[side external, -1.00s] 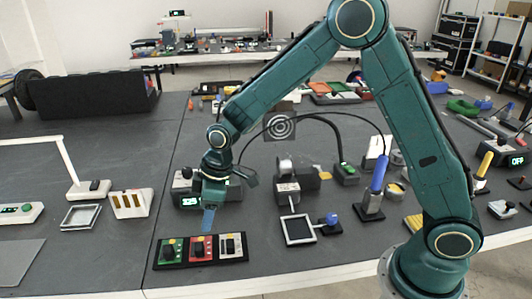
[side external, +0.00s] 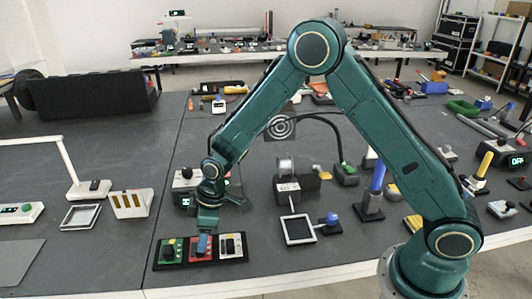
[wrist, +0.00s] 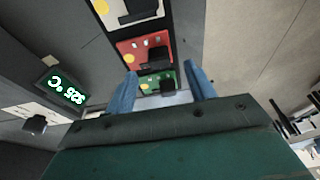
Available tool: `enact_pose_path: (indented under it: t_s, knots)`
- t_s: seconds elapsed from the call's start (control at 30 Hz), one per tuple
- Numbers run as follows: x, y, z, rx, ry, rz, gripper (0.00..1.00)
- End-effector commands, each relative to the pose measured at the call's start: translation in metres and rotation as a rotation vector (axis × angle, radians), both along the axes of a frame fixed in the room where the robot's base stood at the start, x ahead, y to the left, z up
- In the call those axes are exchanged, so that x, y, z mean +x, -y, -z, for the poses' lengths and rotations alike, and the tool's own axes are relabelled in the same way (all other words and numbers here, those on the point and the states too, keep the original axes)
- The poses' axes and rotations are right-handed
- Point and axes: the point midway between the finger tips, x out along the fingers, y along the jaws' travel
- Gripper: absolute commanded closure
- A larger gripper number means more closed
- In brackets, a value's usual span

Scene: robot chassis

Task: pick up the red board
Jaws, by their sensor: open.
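The red board (side external: 196,256) lies in the middle of a dark tray (side external: 239,261), between a green board (side external: 167,253) and a white board (side external: 232,246). My gripper (side external: 204,243) is open, pointing down just above the red board and partly covering it in the side view. In the wrist view the red board (wrist: 131,47), with a yellow disc and a black block, shows just beyond the two blue fingers (wrist: 160,88). The green board (wrist: 151,84) shows between the fingers, and the white board lies farther up. I cannot tell whether the fingers touch anything.
A display box reading green digits (wrist: 68,88) stands behind the tray, left in the wrist view. A square-framed device (side external: 298,230) and a blue-handled post (side external: 376,180) stand to the right. The table front edge runs close to the tray.

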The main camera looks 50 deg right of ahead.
Motion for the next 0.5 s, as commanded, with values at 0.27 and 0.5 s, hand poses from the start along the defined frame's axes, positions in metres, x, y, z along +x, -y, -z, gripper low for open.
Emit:
enact_pose_path:
  t_s: [0.27, 0.5]
  knots:
    - [0.006, -0.005, 0.027, -0.001, -0.002, 0.0, 0.45]
    - [0.01, -0.008, 0.043, -0.001, 0.0, 0.001, 0.45]
